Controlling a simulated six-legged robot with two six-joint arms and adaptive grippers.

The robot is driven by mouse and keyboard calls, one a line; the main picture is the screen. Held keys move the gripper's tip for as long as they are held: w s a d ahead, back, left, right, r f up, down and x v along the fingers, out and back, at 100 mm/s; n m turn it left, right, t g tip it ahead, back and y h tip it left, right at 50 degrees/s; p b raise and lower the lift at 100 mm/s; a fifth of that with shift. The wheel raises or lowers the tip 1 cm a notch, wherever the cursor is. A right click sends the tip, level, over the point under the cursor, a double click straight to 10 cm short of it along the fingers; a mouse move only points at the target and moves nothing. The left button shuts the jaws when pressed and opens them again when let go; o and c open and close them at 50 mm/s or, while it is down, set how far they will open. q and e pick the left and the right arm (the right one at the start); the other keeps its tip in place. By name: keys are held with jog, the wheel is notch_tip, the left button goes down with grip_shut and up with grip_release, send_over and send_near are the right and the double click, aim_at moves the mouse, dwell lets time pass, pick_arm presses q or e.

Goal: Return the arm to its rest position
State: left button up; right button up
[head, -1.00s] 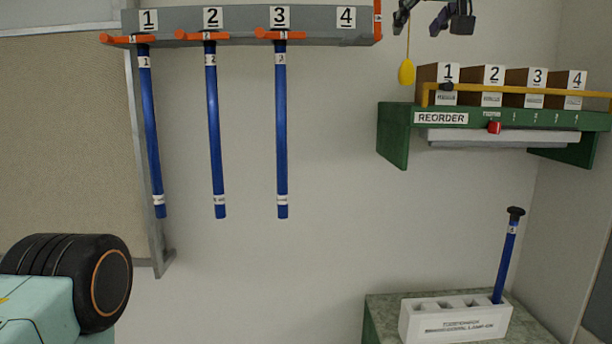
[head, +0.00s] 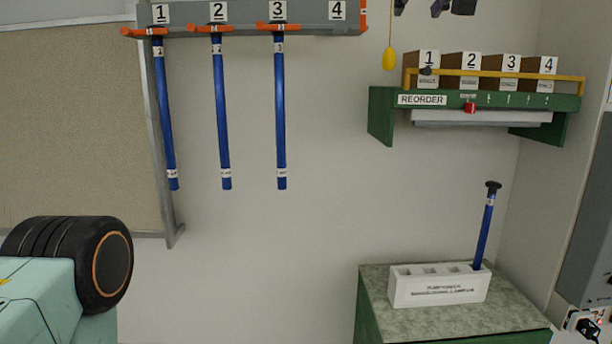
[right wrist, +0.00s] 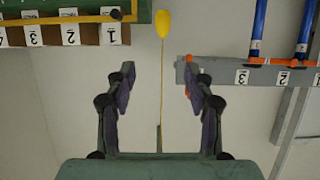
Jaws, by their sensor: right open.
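My right gripper (head: 432,7) is at the top edge of the head view, mostly cut off. In the right wrist view my right gripper (right wrist: 158,72) has its two dark fingers wide apart with nothing held between them. A yellow pull (right wrist: 163,24) on a thin cord shows in the gap between the fingers, beyond the tips; whether the cord touches anything of mine is not clear. The yellow pull (head: 389,59) also hangs left of the shelf in the head view. My left gripper is in neither view.
A grey wall rack (head: 295,18) holds blue rods (head: 221,110) on orange hooks at places 1 to 3; place 4 is empty. A green REORDER shelf (head: 379,118) carries numbered boxes. A white block (head: 438,291) on a cabinet holds a tilted blue rod (head: 484,230).

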jog(key=w+d+f+b, duration=0.1)
jog(key=w+f+b, duration=0.15)
jog(key=f, duration=1.05)
jog(key=w+d+f+b, duration=0.1)
jog(key=w+f, duration=0.2)
jog(key=f, duration=1)
jog(key=s+f+g+b, duration=0.1)
jog(key=s+f+b, duration=0.25)
jog(key=f, duration=1.25)
jog(key=s+f+g+b, duration=0.2)
jog(key=s+f, duration=0.3)
jog(key=f, duration=1.1)
jog(key=s+f+g+b, duration=0.2)
jog(key=s+f+b, duration=0.1)
jog(key=s+f, duration=0.65)
jog(key=s+f+g+b, duration=0.15)
jog(key=s+f, duration=0.45)
jog(key=f, duration=0.7)
jog(key=s+f+g+b, duration=0.3)
jog(key=s+f+b, duration=0.2)
jog(key=s+f, duration=0.5)
jog(key=s+f+g+b, duration=0.4)
jog(key=s+f, duration=0.7)
jog(key=s, duration=0.8)
jog(key=shift+s+d+f+m+b, duration=0.3)
jog(key=shift+m+b, duration=0.1)
jog(key=shift+b, duration=0.3)
